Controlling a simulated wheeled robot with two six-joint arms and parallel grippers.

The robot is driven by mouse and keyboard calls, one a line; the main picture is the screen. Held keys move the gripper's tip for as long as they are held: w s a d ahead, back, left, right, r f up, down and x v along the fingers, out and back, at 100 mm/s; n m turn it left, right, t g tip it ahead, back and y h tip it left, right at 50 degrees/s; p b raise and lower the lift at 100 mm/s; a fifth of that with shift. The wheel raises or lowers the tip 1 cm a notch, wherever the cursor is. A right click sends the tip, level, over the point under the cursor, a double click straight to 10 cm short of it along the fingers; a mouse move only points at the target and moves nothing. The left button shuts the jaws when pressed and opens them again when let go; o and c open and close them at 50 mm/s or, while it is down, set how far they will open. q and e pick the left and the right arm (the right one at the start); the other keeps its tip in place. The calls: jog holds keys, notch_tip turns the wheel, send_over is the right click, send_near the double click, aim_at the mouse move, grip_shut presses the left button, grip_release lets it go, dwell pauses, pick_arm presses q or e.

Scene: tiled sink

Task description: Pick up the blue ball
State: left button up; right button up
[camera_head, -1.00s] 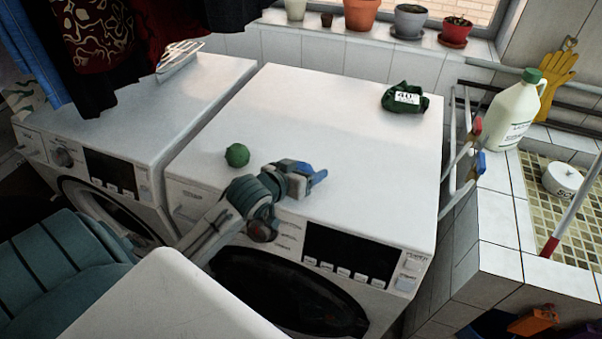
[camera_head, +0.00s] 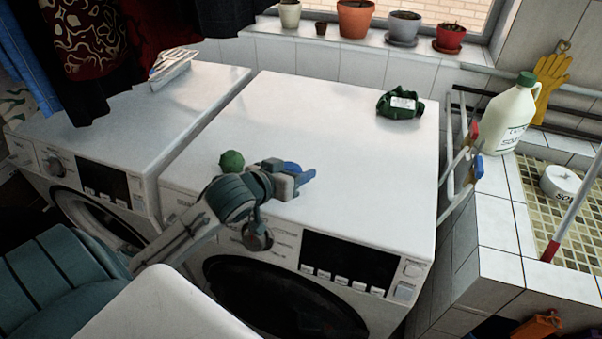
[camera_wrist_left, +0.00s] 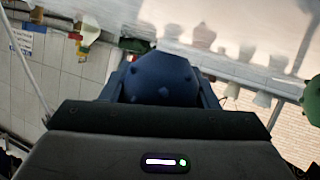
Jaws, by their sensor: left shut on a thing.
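The blue ball (camera_wrist_left: 160,78) is dark blue with small bumps. In the left wrist view it sits between the two fingers of my left gripper (camera_wrist_left: 160,90), which is shut on it. In the head view my left gripper (camera_head: 296,178) is over the front part of the right white machine's top, and only a little blue shows at its jaws. I cannot tell exactly how high the ball is above the surface. My right gripper is in neither view.
A green ball (camera_head: 232,160) is just behind my left wrist, partly hidden by it. A dark green bag (camera_head: 400,104) lies at the back right of the white machine top (camera_head: 330,130). A white jug (camera_head: 512,120) stands further right. The middle of the top is clear.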

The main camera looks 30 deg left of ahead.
pick_arm(q)
jog(key=s, duration=0.6)
jog(key=shift+a+r, duration=0.2)
jog(key=shift+a, duration=0.2)
jog(key=s+a+p, duration=0.1)
jog(key=s+p, duration=0.5)
jog(key=s, duration=0.1)
jog(key=shift+s+r, duration=0.3)
jog(key=shift+r, duration=0.15)
